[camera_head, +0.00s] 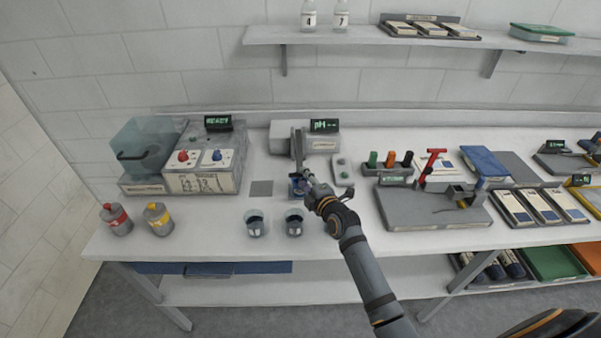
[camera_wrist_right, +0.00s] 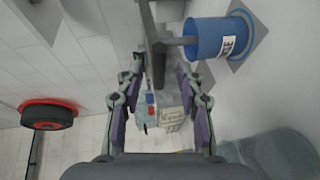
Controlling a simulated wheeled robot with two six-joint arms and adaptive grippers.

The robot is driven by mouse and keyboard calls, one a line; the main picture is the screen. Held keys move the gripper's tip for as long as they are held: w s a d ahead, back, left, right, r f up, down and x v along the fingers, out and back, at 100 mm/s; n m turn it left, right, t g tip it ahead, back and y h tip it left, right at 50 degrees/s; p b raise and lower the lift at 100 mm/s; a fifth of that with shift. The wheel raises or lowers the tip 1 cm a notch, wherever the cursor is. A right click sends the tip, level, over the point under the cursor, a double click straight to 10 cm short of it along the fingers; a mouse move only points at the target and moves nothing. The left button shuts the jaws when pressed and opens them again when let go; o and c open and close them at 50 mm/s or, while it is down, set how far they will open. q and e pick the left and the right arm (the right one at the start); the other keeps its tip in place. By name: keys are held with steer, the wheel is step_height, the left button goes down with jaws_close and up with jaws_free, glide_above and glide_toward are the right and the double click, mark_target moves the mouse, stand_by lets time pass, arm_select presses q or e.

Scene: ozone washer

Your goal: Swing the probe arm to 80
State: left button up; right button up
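The pH meter (camera_head: 320,139) is a grey box with a small green display reading "pH --" at the back of the bench. The grey probe arm (camera_head: 298,143) stands at its front left; in the right wrist view it is a long grey bar (camera_wrist_right: 154,38). My right gripper (camera_head: 303,180) is just in front of it. In the right wrist view the fingers (camera_wrist_right: 160,78) are spread either side of the bar, with gaps showing; contact is not clear. A blue labelled cup (camera_wrist_right: 205,38) stands beside the bar. My left gripper is out of view.
Two small beakers (camera_head: 256,224) (camera_head: 294,222) stand near the front edge. A grey machine (camera_head: 203,180) with red and blue knobs is at left, beside red- and yellow-banded bottles (camera_head: 116,219) (camera_head: 157,218). A white tray (camera_head: 343,172) and a grey fixture (camera_head: 415,212) stand at right.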

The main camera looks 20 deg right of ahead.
mark_target(299, 161)
steer(key=x, duration=0.3)
steer(key=shift+d+r, duration=0.1)
steer(key=shift+r, duration=0.05)
steer(key=shift+c, duration=0.8)
steer(key=c, duration=0.5)
jaws_close()
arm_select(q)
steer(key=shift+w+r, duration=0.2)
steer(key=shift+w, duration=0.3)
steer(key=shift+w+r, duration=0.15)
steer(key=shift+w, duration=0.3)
arm_select(e)
steer(key=shift+f, duration=0.2)
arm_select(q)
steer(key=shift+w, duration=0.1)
